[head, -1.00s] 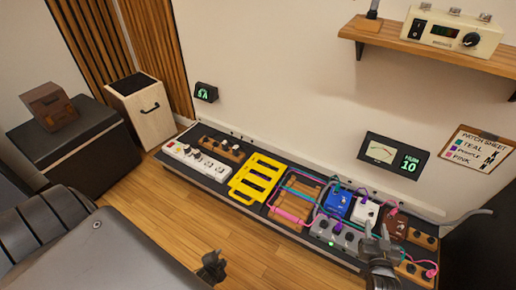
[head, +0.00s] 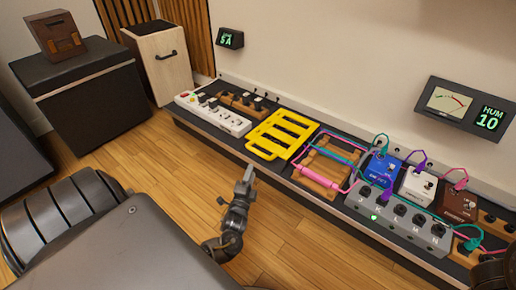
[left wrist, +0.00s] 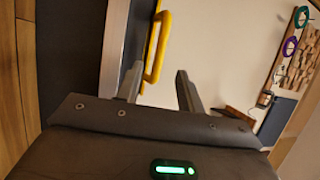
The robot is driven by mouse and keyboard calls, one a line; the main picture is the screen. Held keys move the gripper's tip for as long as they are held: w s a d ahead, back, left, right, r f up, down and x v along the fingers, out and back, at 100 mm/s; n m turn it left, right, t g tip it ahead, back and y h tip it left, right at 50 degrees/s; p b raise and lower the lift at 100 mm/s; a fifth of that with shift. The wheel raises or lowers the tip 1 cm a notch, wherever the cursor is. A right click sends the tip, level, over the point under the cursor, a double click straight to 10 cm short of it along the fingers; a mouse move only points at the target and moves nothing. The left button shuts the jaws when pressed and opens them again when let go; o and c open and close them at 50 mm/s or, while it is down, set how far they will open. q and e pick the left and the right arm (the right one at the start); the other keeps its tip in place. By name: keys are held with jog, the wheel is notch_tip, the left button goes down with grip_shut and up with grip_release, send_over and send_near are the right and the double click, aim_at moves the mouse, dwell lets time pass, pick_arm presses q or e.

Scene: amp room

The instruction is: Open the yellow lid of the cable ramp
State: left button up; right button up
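The yellow slotted lid (head: 290,127) of the cable ramp lies flat and looks closed on the long low pedalboard, with a looped yellow handle (head: 262,151) on its front edge. My left gripper (head: 248,176) is in front of the board, short of the handle and apart from it. In the left wrist view, my left gripper (left wrist: 158,85) has its two fingers spread with nothing held, and the yellow handle (left wrist: 155,65) shows ahead between them. Part of my right arm shows dark at the bottom right of the head view; its fingers cannot be made out.
A white power strip (head: 212,116) sits left of the lid. A wooden frame (head: 327,165) with pink and teal cables sits right of it, then a blue pedal (head: 380,172) and a grey switch box (head: 400,218). The wooden floor (head: 290,240) in front is clear.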

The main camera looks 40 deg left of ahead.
aim_at(258, 151)
pick_arm(q)
jog(key=shift+b+x, duration=2.75)
jog(key=shift+x, duration=2.65)
jog(key=shift+c, duration=0.4)
grip_shut()
